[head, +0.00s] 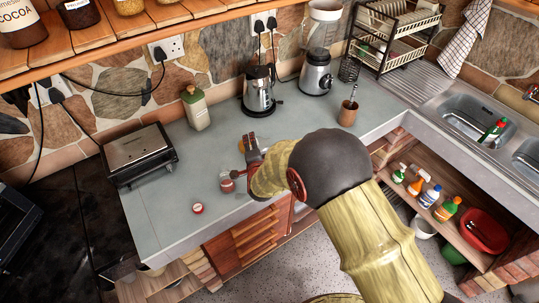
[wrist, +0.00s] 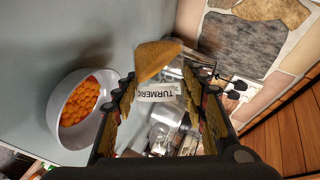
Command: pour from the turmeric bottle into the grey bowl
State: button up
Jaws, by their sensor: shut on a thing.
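The turmeric bottle (wrist: 155,92) is between the two fingers of my gripper (wrist: 163,100) in the wrist view. It is clear, with yellow-brown powder and a white label that reads upside down. The powder lies at a slant, so the bottle looks tilted. My gripper is shut on it. The grey bowl (wrist: 53,112) stands on the worktop to the left in the wrist view, apart from the bottle, and holds orange round pieces. I see no powder falling. In the head view my gripper (head: 246,160) is over the worktop, and the bowl seems hidden behind my arm.
A metal kettle (head: 258,92) and a blender (head: 316,72) stand behind my gripper. A grill (head: 138,155) and a green-topped canister (head: 195,108) are to the left. A small red-and-white round thing (head: 198,208) lies near the front. A brown cup (head: 348,114) stands right.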

jog(key=shift+d+f+n+g+h+p, duration=0.2)
jog(key=shift+f+n+g+h+p, duration=0.1)
jog(key=shift+f+n+h+p, duration=0.5)
jog(key=r+n+p, duration=0.1)
jog(key=r+p, duration=0.1)
jog(key=p, duration=0.1)
jog(key=shift+d+r+h, duration=0.2)
jog(key=shift+h, duration=0.1)
jog(key=shift+r+p, duration=0.15)
jog(key=shift+p, duration=0.25)
jog(key=shift+d+n+h+p, duration=0.1)
jog(key=shift+n+h+p, duration=0.45)
jog(key=shift+p, duration=0.35)
jog(key=a+n+h+p, duration=0.1)
jog(key=n+h+p, duration=0.1)
jog(key=p, duration=0.1)
jog(key=shift+a+g+p, duration=0.15)
jog(key=shift+g+p, duration=0.15)
jog(key=shift+p, duration=0.1)
jog(key=shift+w+a+f+n+h+p, duration=0.1)
jog(key=shift+a+f+n+h+p, duration=0.2)
jog(key=shift+n+h, duration=0.3)
jog(key=shift+w+a+f+n+h+p, duration=0.1)
jog(key=shift+a+f+n+h+p, duration=0.2)
jog(key=shift+n, duration=0.45)
jog(key=shift+d, duration=0.15)
jog(key=shift+s, duration=0.1)
